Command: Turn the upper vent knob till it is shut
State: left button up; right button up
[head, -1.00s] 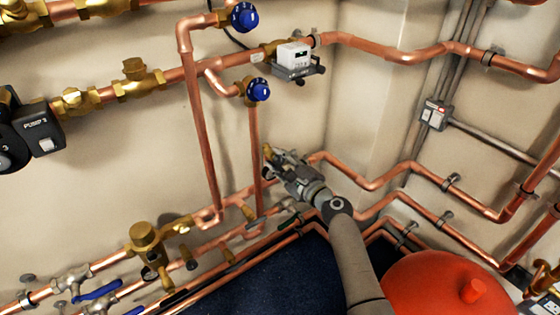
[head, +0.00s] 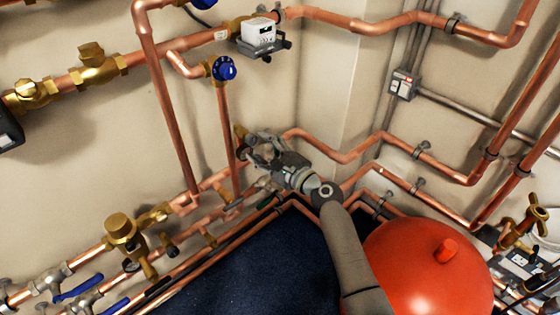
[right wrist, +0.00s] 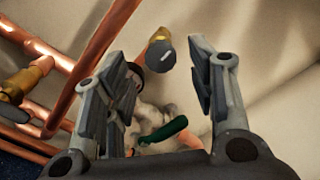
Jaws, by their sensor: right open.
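A dark knob on a brass stem (right wrist: 160,54) stands out from the wall in the right wrist view, between the fingers of my right gripper (right wrist: 163,72) and beyond them. It looks like a vent knob. The fingers are spread apart with nothing gripped. A second dark round part (right wrist: 134,68) is partly hidden behind the left finger. In the head view my right gripper (head: 253,147) is beside a small brass fitting (head: 240,131) near the wall, to the right of a vertical copper pipe. I cannot tell whether the fingers touch the knob. My left gripper is not in view.
A green handle (right wrist: 163,131) lies below, between the fingers. Copper pipes (right wrist: 100,60) run on the left. In the head view a blue dial knob (head: 224,68) and a white meter (head: 259,33) are above, and a red vessel (head: 425,270) stands at lower right.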

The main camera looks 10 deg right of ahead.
jog(key=v, duration=0.7)
jog(key=shift+s, duration=0.2)
jog(key=shift+d, duration=0.15)
